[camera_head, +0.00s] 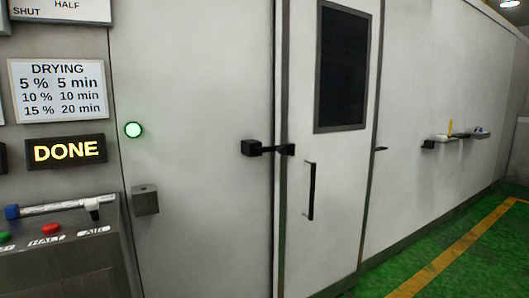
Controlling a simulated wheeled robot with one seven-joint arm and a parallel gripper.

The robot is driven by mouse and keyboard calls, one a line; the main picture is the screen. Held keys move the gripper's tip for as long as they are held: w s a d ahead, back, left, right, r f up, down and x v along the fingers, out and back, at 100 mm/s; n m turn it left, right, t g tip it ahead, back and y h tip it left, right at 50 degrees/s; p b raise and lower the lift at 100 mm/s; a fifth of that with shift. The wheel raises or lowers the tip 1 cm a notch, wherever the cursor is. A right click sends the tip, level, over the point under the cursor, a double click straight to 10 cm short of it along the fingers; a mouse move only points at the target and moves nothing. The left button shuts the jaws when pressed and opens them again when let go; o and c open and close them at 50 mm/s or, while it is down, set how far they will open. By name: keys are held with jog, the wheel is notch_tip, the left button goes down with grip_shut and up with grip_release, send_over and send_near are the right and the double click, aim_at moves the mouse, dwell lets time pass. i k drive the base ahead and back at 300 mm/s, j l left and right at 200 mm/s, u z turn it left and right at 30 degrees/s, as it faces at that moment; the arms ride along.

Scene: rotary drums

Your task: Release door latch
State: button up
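The door (300,90) is a white upright panel with a dark window (342,66). It looks closed, its left edge beside a dark vertical seam. The latch (268,149) is a short black bar with a block at each end. It lies level across the seam, from the wall panel on the left to the door's left edge. A black vertical handle (311,191) is on the door below the latch. My gripper is not in this view.
A lit DONE sign (66,150), a drying chart (58,89) and a green light (133,130) are on the left. A console (60,262) with buttons stands lower left. A small grey box (145,200) juts from the wall. Green floor (480,265) is open at right.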

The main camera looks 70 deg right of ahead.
aim_at(281, 149)
jog(key=k+l, duration=0.1)
jog(key=l, duration=0.6)
jog(key=k+l, duration=0.1)
jog(key=l, duration=0.6)
jog(key=k+l, duration=0.1)
jog(key=l, duration=0.6)
jog(key=k+l+z, duration=0.1)
jog(key=l, duration=0.6)
jog(key=k+l, duration=0.1)
jog(key=l, duration=0.65)
